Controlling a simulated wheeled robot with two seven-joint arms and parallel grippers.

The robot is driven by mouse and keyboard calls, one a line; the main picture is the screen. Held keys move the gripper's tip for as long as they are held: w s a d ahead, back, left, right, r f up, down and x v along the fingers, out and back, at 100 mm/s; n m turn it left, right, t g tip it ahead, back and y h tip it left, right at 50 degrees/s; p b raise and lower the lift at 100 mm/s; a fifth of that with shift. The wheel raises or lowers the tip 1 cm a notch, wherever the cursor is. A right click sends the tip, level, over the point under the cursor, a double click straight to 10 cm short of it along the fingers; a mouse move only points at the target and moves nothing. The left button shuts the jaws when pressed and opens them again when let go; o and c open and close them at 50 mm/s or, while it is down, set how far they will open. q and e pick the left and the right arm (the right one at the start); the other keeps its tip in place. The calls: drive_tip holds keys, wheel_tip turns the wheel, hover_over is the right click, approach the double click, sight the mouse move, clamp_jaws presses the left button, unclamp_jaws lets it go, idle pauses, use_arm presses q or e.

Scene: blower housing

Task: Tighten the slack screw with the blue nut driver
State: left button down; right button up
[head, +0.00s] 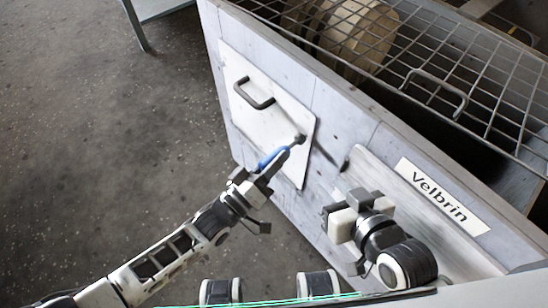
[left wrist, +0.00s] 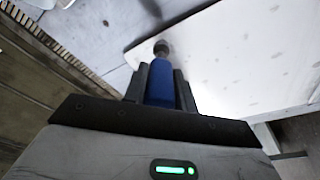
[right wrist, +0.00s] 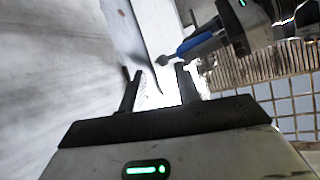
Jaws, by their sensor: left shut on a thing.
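My left gripper (head: 266,172) is shut on the blue nut driver (head: 272,158). In the left wrist view the blue handle (left wrist: 160,85) sits between the two fingers. The driver's dark socket end (head: 299,139) is at the right edge area of the white access panel (head: 265,110); I cannot tell whether it touches. No screw head can be made out; the slack screw may be behind the socket. The driver also shows in the right wrist view (right wrist: 200,42). My right gripper (right wrist: 155,85) is open and empty, facing the housing front.
The panel has a dark handle (head: 254,94) at its upper left. Open floor (head: 90,150) lies left.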

sight(262, 170)
use_arm(q)
drive_tip(key=shift+a+r, duration=0.1)
drive_tip(key=shift+r, duration=0.05)
drive_tip(key=shift+s+a, duration=0.3)
drive_tip(key=shift+a, duration=0.05)
drive_tip(key=shift+p+v, duration=0.55)
drive_tip(key=shift+v, duration=0.55)
drive_tip(key=w+a+r+p+v, duration=0.1)
drive_tip(key=p+v, duration=0.1)
drive_tip(key=v, duration=0.7)
drive_tip(key=shift+s+a, duration=0.15)
drive_tip(key=shift+a, duration=0.2)
